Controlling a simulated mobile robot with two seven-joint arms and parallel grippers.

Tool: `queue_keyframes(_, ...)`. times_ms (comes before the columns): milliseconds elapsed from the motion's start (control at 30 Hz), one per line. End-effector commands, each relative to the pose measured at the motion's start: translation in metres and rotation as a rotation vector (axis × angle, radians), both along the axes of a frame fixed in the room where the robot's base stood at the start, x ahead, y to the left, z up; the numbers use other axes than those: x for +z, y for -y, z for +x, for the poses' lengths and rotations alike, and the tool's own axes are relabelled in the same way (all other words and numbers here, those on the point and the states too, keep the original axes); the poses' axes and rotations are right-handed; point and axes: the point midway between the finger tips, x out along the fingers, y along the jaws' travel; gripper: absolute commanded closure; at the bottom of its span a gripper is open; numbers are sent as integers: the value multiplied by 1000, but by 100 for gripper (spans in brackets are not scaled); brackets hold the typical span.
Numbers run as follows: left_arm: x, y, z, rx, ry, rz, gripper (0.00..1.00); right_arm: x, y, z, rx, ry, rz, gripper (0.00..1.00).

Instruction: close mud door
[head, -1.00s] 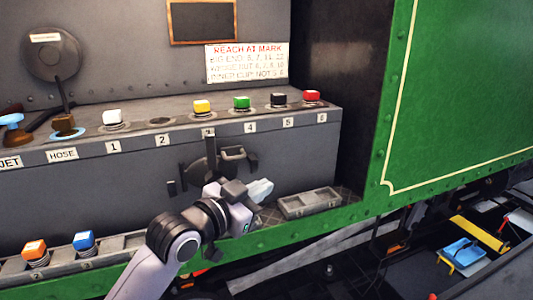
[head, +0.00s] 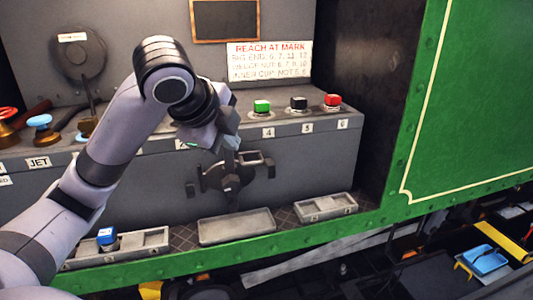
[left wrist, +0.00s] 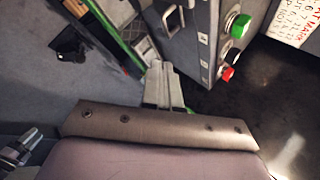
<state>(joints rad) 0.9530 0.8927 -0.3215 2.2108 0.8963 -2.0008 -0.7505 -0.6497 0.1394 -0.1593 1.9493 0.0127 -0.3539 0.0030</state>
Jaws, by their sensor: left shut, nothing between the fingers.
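The mud door seems to be the dark round fitting (head: 214,178) with brackets on the front face of the grey box. A dark clamp or handle (head: 262,165) stands out at its right. My left arm partly covers it, and I cannot tell how far it is open. My left gripper (head: 231,160) is shut and empty, pointing down in front of the fitting's upper part; contact cannot be judged. My right gripper is not in view.
Green, black and red topped plugs (head: 298,105) stand on the numbered shelf above. Shallow metal trays (head: 237,226) lie on the ledge below, one with a blue-topped plug (head: 107,238). The green side panel (head: 470,100) bounds the right.

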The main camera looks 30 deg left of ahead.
Motion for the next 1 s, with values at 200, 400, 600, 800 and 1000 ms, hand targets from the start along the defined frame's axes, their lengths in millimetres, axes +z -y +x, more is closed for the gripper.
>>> queue_keyframes(200,-30,-4,24,1,-6,-5,100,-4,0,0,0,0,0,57)
queue_keyframes(400,-62,-9,54,2,-5,-5,100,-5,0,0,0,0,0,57)
queue_keyframes(600,-78,-14,80,2,-1,-6,100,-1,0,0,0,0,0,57)
queue_keyframes(800,-86,-17,95,1,0,-5,100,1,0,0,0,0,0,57)
queue_keyframes(1000,-88,-17,99,-1,2,-3,100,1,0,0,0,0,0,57)
